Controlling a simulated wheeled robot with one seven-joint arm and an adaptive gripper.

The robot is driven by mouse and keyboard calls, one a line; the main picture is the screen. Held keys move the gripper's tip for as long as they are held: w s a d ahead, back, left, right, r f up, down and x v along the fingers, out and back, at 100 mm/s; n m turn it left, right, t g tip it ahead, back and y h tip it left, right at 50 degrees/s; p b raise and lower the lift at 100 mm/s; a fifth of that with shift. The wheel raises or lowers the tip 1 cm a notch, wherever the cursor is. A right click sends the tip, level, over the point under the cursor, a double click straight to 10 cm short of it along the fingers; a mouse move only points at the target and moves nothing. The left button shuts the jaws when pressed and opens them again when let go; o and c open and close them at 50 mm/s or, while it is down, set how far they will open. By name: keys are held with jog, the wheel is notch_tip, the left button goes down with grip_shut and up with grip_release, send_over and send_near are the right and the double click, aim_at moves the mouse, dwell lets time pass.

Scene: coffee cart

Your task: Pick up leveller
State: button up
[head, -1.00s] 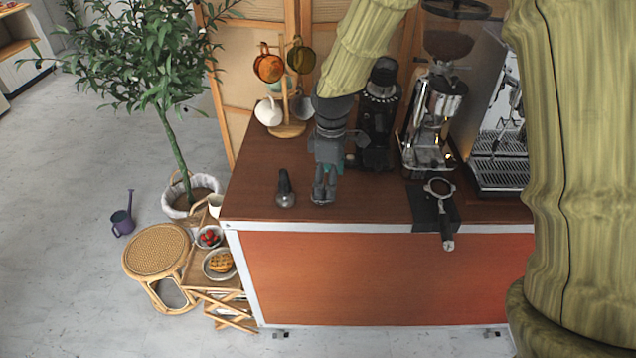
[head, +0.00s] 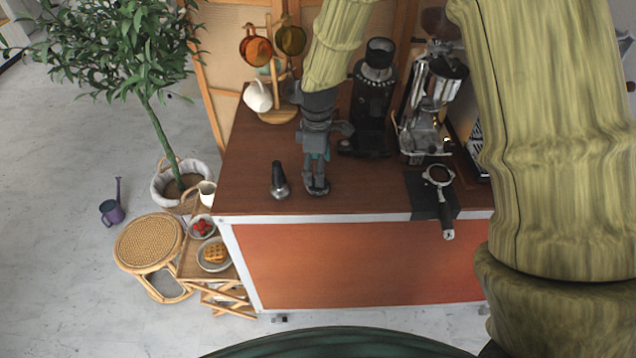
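A small upright tool with a black handle and a round metal base (head: 280,190) stands on the brown cart top (head: 245,195) near its front left; it looks like the leveller or a tamper, and I cannot tell which. My gripper (head: 317,188) points down just right of this tool, with a narrow gap between them. Its fingertips are low, close to the cart top.
A cup rack (head: 279,113) with hanging cups stands behind. A black grinder (head: 371,105) is close behind my gripper on the right. A portafilter (head: 439,180) lies on a dark mat (head: 418,197) further right. The cart top left of the tool is clear.

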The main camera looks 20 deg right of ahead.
jog(key=shift+s+f+p, duration=0.15)
jog(key=shift+f+p, duration=0.1)
jog(key=shift+p, duration=0.05)
jog(key=shift+w+d+f+p, duration=0.1)
jog(key=shift+w+f+p, duration=0.1)
jog(key=shift+f+p, duration=0.75)
jog(key=shift+f, duration=1.45)
jog(key=shift+s, duration=0.1)
jog(key=c, duration=1.2)
